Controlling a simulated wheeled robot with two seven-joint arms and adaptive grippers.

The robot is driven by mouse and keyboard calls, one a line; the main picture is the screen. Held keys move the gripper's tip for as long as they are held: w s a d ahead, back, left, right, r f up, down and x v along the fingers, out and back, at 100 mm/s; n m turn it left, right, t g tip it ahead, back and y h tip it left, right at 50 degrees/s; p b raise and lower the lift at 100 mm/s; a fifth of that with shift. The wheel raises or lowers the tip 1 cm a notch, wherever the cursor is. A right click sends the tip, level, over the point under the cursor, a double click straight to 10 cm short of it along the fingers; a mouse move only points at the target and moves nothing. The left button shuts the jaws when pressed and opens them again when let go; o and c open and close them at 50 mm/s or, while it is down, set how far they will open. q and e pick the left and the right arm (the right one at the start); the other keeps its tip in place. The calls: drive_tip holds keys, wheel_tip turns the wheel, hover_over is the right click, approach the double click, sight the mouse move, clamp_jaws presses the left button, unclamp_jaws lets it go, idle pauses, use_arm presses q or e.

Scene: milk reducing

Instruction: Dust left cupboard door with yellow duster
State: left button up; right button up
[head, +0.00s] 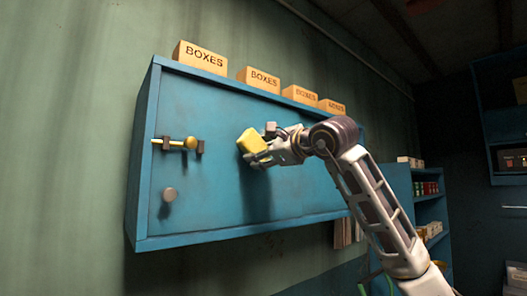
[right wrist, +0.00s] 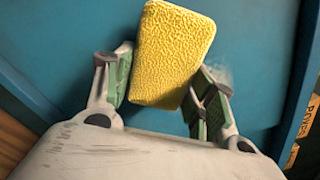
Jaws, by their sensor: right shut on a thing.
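A blue wall cupboard (head: 215,215) fills the middle of the head view. Its left door (head: 210,120) carries a brass bolt (head: 178,143) and a round knob (head: 169,194). My right gripper (head: 268,146) is shut on the yellow duster (head: 251,141), in front of the blue door face. In the right wrist view the duster (right wrist: 172,52) sits tilted between the green-padded fingers (right wrist: 160,90), with the blue surface (right wrist: 60,50) behind it. A faint pale smudge (right wrist: 222,74) shows beside the right finger. I cannot tell whether the duster touches the door. My left gripper is not in view.
Several boxes marked BOXES (head: 202,57) stand in a row on top of the cupboard. A blue shelf unit (head: 428,212) with small goods stands at the right, behind my right arm. The door's left part is free apart from the bolt and knob.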

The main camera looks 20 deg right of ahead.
drive_tip(key=shift+p+x, duration=0.45)
drive_tip(key=shift+x, duration=0.5)
idle(1.2)
drive_tip(key=shift+d, duration=0.15)
drive_tip(key=shift+w+d, duration=0.25)
drive_tip(key=shift+d, duration=0.5)
drive_tip(key=shift+w+d, duration=0.2)
drive_tip(key=shift+d, duration=0.55)
drive_tip(key=shift+d, duration=0.1)
drive_tip(key=shift+w+d+p, duration=0.3)
drive_tip(key=shift+w+d, duration=0.05)
drive_tip(key=shift+d, duration=0.4)
drive_tip(key=shift+w+d+p, duration=0.25)
drive_tip(key=shift+w+d, duration=0.1)
drive_tip(key=shift+d, duration=0.4)
drive_tip(key=shift+w+d, duration=0.1)
drive_tip(key=d, duration=0.1)
drive_tip(key=w+d+p, duration=0.1)
drive_tip(key=d, duration=0.1)
